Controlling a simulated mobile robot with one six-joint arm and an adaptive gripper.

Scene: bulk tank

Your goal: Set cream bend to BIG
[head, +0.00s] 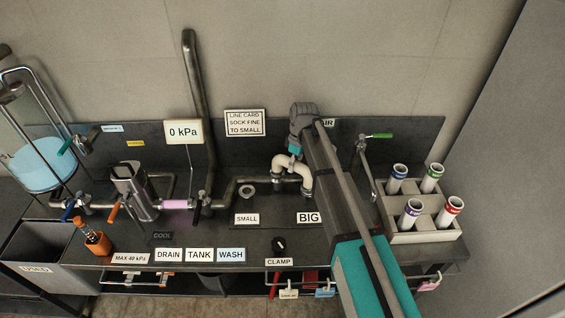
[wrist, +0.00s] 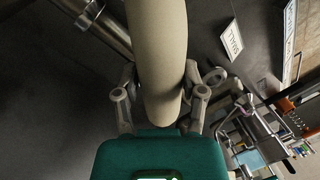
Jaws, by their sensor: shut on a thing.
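The cream bend (head: 292,168) is a curved, pale pipe piece at the end of the dark pipework in the head view. Its lower end hangs above and behind the BIG label (head: 309,217); whether it is seated there cannot be told. My gripper (head: 296,150) is at the bend's upper part, partly hidden by my arm. In the wrist view the cream bend (wrist: 158,55) runs between the two fingers of my gripper (wrist: 160,98), which are closed on its sides. The SMALL label (head: 246,218) lies left of BIG, with a small ring-shaped port (head: 248,190) behind it.
A rack (head: 425,226) of several colour-banded tubes stands right of my arm. A green-handled valve (head: 378,136) is behind it. A black CLAMP knob (head: 279,245) sits at the front. A tall grey pipe (head: 196,100) and a steel canister (head: 134,192) stand left.

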